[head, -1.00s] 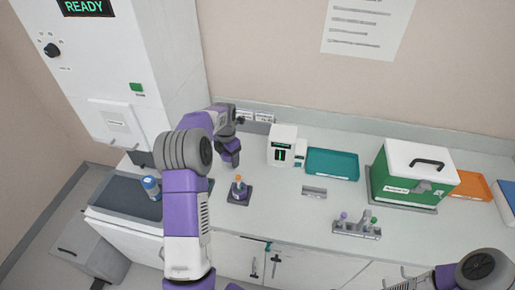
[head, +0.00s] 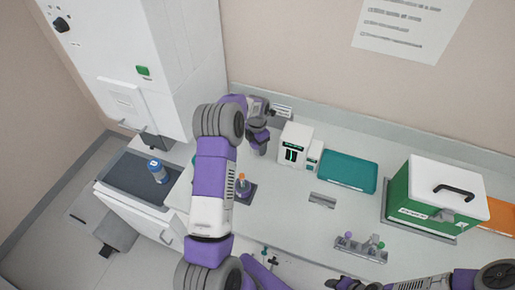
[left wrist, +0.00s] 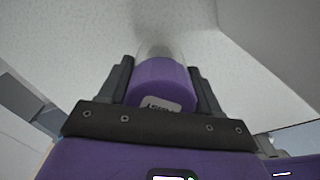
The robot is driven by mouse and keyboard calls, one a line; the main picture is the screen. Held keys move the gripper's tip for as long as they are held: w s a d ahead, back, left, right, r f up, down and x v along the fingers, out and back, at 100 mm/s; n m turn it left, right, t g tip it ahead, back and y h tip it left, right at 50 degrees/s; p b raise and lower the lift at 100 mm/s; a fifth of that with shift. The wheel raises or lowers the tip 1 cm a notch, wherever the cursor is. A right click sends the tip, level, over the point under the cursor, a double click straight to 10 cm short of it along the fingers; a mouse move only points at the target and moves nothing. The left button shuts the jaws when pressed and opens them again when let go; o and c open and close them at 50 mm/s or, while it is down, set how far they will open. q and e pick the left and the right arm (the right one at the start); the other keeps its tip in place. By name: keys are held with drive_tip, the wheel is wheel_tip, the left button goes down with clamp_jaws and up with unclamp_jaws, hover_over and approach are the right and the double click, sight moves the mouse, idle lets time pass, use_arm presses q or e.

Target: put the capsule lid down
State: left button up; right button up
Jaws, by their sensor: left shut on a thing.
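My left gripper (head: 259,146) is over the back of the counter, left of the small white device. In the left wrist view the fingers (left wrist: 163,85) are shut on the capsule lid (left wrist: 160,82), a purple cylinder with a pale label and a clear-looking far end. In the head view the lid is too small to make out clearly. The capsule base (head: 243,188), with an orange-topped tube, stands on a dark square plate, partly hidden by my left arm. My right gripper (head: 345,283) is at the bottom edge, mostly cut off; its jaws are unclear.
The small white device (head: 295,146) and a teal tray (head: 347,173) stand at the back. A grey block (head: 322,201), a rack (head: 360,247) with coloured caps and a green-white box (head: 436,200) are further right. A blue-capped jar (head: 157,171) stands on the dark surface at left.

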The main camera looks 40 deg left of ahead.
use_arm(q)
wheel_tip(320, 180, down, 3)
drive_tip(key=shift+w+r, duration=0.1)
drive_tip(key=shift+r, duration=0.05)
drive_tip(key=o, duration=1.3)
drive_tip(key=shift+r, duration=0.1)
wheel_tip(320, 180, up, 12)
